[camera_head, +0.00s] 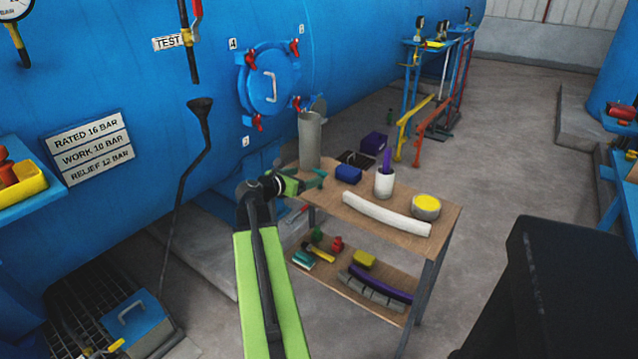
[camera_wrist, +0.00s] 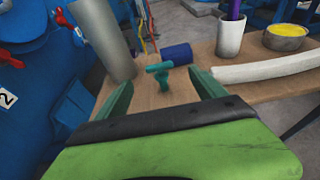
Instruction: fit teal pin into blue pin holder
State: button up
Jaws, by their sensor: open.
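The teal pin (camera_wrist: 162,74) has a T-shaped top and stands on the wooden cart top, ahead of my gripper (camera_wrist: 160,78) and between the lines of its two fingers. The open fingers do not visibly touch it. In the head view my gripper (camera_head: 315,178) is low over the cart's left end, where pin and fingers are hard to tell apart. A dark blue block (camera_head: 348,174) lies on the cart just beyond the pin; it also shows in the wrist view (camera_wrist: 177,54). I cannot tell whether this is the blue pin holder, and no opening shows in it.
A tall grey cylinder (camera_head: 310,140) stands close to my gripper. The cart top (camera_head: 446,214) also holds a white cup (camera_head: 384,185) with a purple rod, a white curved strip (camera_head: 385,214) and a yellow-filled bowl (camera_head: 426,207). The blue autoclave hatch (camera_head: 268,80) with red handles is behind.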

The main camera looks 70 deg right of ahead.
aim_at(320, 170)
jog(key=b+x, duration=0.1)
jog(key=x, duration=0.4)
jog(key=shift+f, duration=0.1)
jog(key=b+x, duration=0.1)
jog(key=x, duration=0.4)
jog(key=shift+w+d+f+b, duration=0.1)
jog(key=shift+w+f+b, duration=0.05)
jog(key=shift+b, duration=0.15)
jog(key=c, duration=1.5)
jog(key=shift+c, duration=0.2)
jog(key=shift+r, duration=0.25)
notch_tip(320, 170, up, 4)
jog(key=p, duration=0.4)
jog(key=shift+r+p, duration=0.15)
jog(key=shift+p, duration=0.2)
jog(key=s+a+r+p, duration=0.6)
jog(key=s+a+p, duration=0.1)
jog(key=s+a, duration=0.15)
jog(key=w+a+r+m+g+y+p, duration=0.1)
jog(key=r+g+p, duration=0.1)
jog(key=r+p, duration=1.7)
jog(key=w+a+r+m+g+y+p, duration=0.1)
jog(key=w+r+m+g+p, duration=0.1)
jog(key=r+p, duration=1.7)
jog(key=shift+a+r+m+p, duration=0.2)
jog(key=shift+r+m+p, duration=0.1)
jog(key=shift+r, duration=0.5)
